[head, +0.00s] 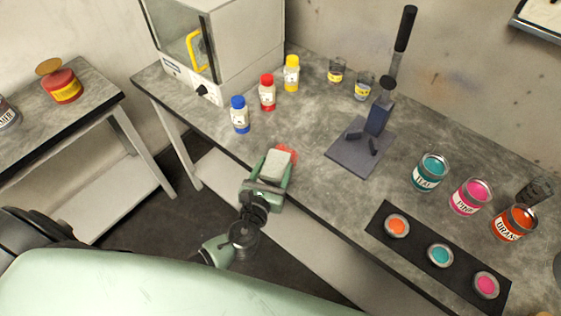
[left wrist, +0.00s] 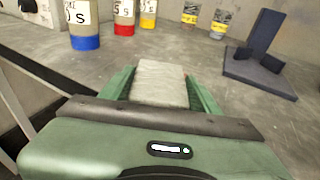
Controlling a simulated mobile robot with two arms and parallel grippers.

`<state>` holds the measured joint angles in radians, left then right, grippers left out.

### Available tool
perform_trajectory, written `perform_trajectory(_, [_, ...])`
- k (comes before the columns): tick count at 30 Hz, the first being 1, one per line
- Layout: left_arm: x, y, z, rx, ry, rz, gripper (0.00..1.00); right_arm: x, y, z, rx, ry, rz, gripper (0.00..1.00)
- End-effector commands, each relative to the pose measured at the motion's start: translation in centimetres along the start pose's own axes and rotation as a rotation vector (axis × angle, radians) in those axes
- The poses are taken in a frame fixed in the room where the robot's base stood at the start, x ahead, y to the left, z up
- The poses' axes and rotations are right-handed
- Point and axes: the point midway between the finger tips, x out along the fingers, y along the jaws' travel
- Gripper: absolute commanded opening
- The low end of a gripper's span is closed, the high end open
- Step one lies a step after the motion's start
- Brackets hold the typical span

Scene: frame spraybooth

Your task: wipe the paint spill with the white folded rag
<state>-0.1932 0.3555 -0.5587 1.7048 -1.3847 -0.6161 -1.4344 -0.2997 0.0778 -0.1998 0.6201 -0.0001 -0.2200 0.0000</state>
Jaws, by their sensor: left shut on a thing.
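My left gripper (head: 274,173) is green and reaches over the front edge of the grey bench. It is shut on the white folded rag (head: 275,163), which sits between its fingers. The rag also shows in the left wrist view (left wrist: 161,84), between the green fingers. A red paint spill (head: 288,152) shows on the bench just beyond the rag's far end. The rag and gripper hide part of the spill, and I cannot tell whether the rag touches it. My right gripper is not in view.
Blue (head: 239,115), red (head: 267,92) and yellow (head: 291,74) capped bottles stand behind the spill. A dark press stand (head: 360,148) is to its right. Open paint cans (head: 432,172) and a black strip (head: 418,243) with three small pots are further right. A white booth (head: 240,45) stands at the back left.

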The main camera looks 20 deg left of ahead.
Motion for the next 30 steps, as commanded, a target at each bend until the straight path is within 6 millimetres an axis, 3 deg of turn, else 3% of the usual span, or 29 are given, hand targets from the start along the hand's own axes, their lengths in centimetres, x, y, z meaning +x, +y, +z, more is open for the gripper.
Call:
perform_trajectory(9, [-0.1,0.1,-0.4,0.001,0.001,0.002,0.23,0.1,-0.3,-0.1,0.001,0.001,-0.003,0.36])
perform_trajectory(21, [2.9,-1.1,0.3,0.0,0.002,0.002,0.23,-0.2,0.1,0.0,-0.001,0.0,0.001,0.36])
perform_trajectory(30, [4.0,-1.6,0.5,0.0,0.001,0.001,0.23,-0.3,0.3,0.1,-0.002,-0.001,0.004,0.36])
